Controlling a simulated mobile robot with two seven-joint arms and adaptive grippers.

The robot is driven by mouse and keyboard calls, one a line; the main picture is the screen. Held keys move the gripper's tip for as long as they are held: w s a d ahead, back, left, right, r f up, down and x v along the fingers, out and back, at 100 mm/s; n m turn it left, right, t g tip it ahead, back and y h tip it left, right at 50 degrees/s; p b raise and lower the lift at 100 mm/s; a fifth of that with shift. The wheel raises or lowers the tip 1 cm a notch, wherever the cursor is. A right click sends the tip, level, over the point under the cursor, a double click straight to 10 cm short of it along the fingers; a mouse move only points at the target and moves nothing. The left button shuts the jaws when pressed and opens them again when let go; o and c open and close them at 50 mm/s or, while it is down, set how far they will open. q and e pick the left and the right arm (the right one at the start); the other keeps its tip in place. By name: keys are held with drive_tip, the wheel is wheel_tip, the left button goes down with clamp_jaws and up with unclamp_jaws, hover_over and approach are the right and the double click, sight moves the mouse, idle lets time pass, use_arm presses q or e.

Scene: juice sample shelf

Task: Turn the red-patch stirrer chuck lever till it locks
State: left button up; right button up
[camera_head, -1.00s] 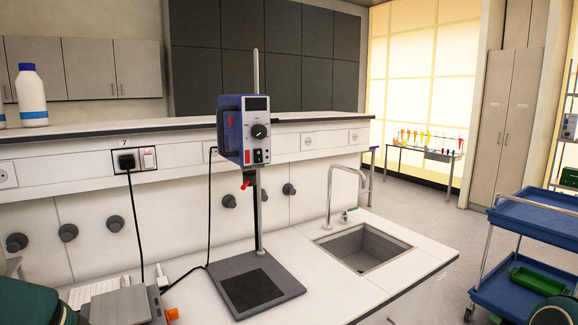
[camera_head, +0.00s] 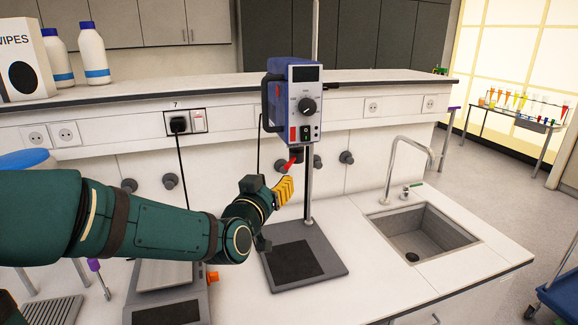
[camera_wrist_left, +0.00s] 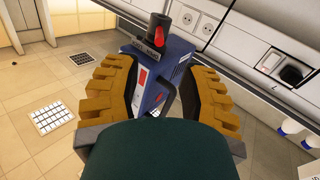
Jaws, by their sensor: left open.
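The stirrer (camera_head: 291,100) is a blue and grey box with a black knob, clamped on an upright rod in the head view. Its dark chuck (camera_head: 297,153) hangs underneath, with a red lever (camera_head: 289,163) sticking out to the left and down. My left gripper (camera_head: 284,190) has yellow fingers and sits just below and left of the lever. In the left wrist view my left gripper (camera_wrist_left: 160,68) is open and empty. The stirrer body (camera_wrist_left: 163,72) shows between and beyond its fingers, and the red lever (camera_wrist_left: 160,36) on the chuck (camera_wrist_left: 157,22) shows past the fingertips. My right gripper is out of view.
The stirrer's grey base plate (camera_head: 303,259) stands on the white bench, left of a sink (camera_head: 418,235) with a tap. A grey device (camera_head: 165,296) is under my arm. Sockets and round grey knobs line the back wall. White bottles (camera_head: 93,53) stand on the upper shelf.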

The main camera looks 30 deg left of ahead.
sight(286, 169)
use_arm(q)
drive_tip(key=x, duration=0.9)
drive_tip(key=shift+p, duration=0.4)
clamp_jaws()
